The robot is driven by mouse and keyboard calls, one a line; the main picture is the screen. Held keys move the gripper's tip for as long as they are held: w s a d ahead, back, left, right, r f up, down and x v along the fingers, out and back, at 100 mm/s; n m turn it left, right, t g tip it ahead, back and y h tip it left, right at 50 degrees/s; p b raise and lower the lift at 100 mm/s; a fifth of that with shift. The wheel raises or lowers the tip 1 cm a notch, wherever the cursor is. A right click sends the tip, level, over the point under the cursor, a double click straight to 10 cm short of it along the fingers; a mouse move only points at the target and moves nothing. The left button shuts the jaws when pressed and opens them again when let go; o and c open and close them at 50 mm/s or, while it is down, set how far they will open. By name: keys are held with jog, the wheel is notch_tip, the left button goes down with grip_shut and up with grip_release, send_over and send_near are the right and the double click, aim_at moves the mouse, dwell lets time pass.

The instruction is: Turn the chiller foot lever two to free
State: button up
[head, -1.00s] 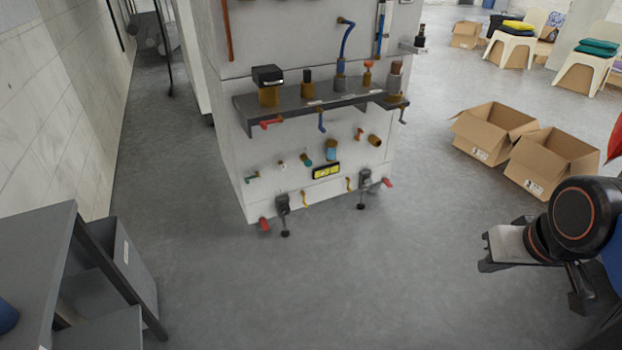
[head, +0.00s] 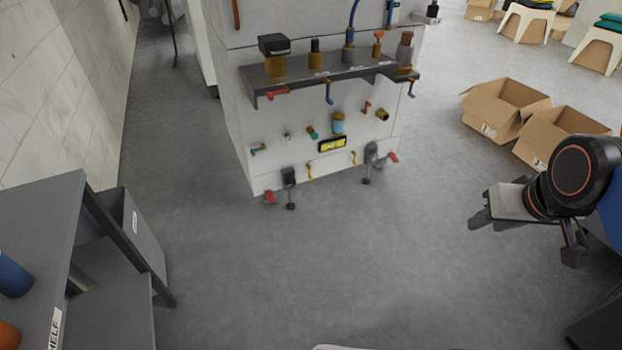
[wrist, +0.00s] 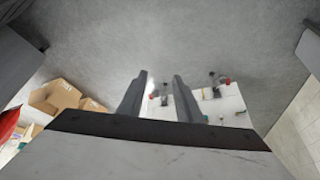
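The chiller looks to be the pale box-shaped unit (head: 240,150) standing on the floor in the middle of the head view. At its bottom edge are two dark feet, each with a red lever: a left red lever (head: 269,197) and a right red lever (head: 393,157). No readable label shows which is two. In the wrist view, red levers (wrist: 227,81) show small beyond the fingers. My gripper (wrist: 160,75) is open and empty, its two grey fingers apart. In the head view it is at the right, well away from the unit.
Cardboard boxes (head: 505,105) stand on the floor at the right. A grey shelf (head: 75,225) stands at the lower left beside a tiled wall (head: 50,90). A dark ledge (head: 330,75) with valves juts from the unit above the levers. The floor before the unit is clear.

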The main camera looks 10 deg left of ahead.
jog(key=w+a+f+n+t, duration=0.1)
jog(key=w+a+t, duration=0.15)
jog(key=w, duration=1.25)
jog(key=w+a+f+t, duration=0.1)
jog(key=w+a, duration=0.2)
jog(key=w, duration=1.1)
jog(key=w+a+f+t+y, duration=0.1)
jog(key=w+a+f, duration=0.3)
jog(key=w, duration=0.3)
jog(key=w+a+f+n+t+y, duration=0.1)
jog(key=w+a+f, duration=0.2)
jog(key=w+f, duration=0.35)
jog(key=w+a+f+t+y, duration=0.1)
jog(key=w+a+f, duration=0.25)
jog(key=w, duration=0.55)
jog(key=w+a+f+n+y, duration=0.1)
jog(key=w+a+f, duration=0.5)
jog(key=f, duration=0.3)
jog(key=n+t+y, duration=0.1)
jog(key=t+y, duration=0.3)
jog(key=y, duration=0.1)
send_near(311, 178)
jog(key=x, duration=0.6)
jog(key=f+x, duration=0.1)
jog(key=x, duration=0.3)
jog(key=shift+w+d, duration=0.1)
jog(key=shift+w, duration=0.05)
